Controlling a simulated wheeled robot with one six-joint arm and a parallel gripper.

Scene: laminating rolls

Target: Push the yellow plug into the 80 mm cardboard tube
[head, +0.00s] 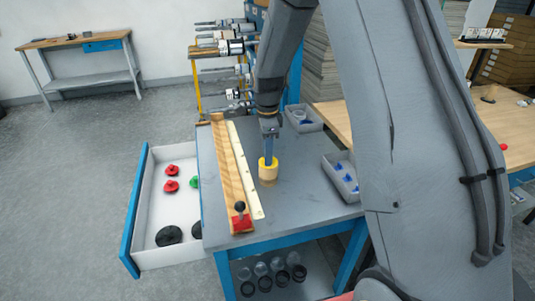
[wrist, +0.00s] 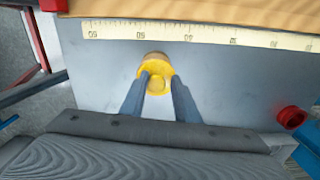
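The yellow plug (head: 267,162) is at the upper end of a short, upright cardboard tube (head: 268,181) on the grey bench top. In the wrist view the yellow plug (wrist: 158,84) sits between my two blue fingers, and a tan sliver of the cardboard tube (wrist: 155,55) shows just beyond it. My gripper (head: 268,153) points down from above and appears closed on the plug; it also shows in the wrist view (wrist: 159,76). The fingers hide the plug's sides. I cannot tell how deep the plug sits in the tube.
A wooden rail with a yellow scale (head: 243,170) lies left of the tube, with a red block and black knob (head: 241,217) at its near end. An open drawer (head: 147,211) holds red, green and black plugs. Grey bins (head: 343,185) stand at right. A red part (wrist: 291,117) shows right.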

